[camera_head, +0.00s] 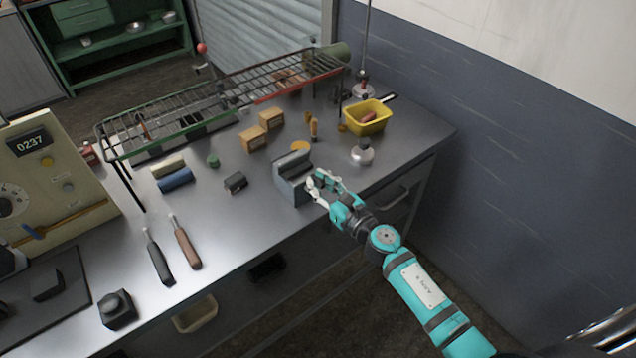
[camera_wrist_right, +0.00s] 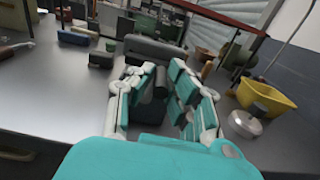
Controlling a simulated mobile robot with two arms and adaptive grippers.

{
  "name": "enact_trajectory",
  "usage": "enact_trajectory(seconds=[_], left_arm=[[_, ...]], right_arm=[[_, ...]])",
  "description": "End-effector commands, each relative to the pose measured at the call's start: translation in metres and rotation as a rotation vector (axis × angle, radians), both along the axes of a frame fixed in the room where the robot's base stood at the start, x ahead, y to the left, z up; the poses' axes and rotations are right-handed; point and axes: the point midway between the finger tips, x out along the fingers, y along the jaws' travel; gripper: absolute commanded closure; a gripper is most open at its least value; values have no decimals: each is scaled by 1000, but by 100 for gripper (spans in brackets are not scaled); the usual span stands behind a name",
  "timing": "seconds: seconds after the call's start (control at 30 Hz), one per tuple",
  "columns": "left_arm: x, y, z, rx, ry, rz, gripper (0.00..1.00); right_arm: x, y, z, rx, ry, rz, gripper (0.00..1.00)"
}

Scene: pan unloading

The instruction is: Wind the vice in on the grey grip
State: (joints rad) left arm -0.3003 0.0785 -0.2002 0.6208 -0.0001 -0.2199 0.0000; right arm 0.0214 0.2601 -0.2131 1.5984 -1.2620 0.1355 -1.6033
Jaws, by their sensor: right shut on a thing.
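The grey-green vice (camera_head: 290,182) stands at the front edge of the metal bench; it also shows in the right wrist view (camera_wrist_right: 155,50), beyond my fingers. My right gripper (camera_head: 322,186) is at the vice's front right side, shut on a part there that looks like its handle. The fingers (camera_wrist_right: 165,100) mostly hide that part, with something dark between them. I cannot make out a grey grip between the vice jaws. A small dark grey block (camera_head: 235,182) lies on the bench left of the vice; I cannot tell whether it is the grip. My left gripper is not in view.
A wire rack (camera_head: 225,100) spans the back of the bench. A yellow bin (camera_head: 368,118) and a round silver-lidded pot (camera_head: 362,154) stand right of the vice. Cardboard boxes (camera_head: 254,138) stand behind it.

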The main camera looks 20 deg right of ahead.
Motion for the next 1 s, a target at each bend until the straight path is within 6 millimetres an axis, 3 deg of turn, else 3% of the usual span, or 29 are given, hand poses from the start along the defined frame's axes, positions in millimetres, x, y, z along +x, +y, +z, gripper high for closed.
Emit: enact_trajectory(seconds=[1.0], left_arm=[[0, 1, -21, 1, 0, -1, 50]], right_arm=[[10, -28, -25, 846, 308, -2, 100]])
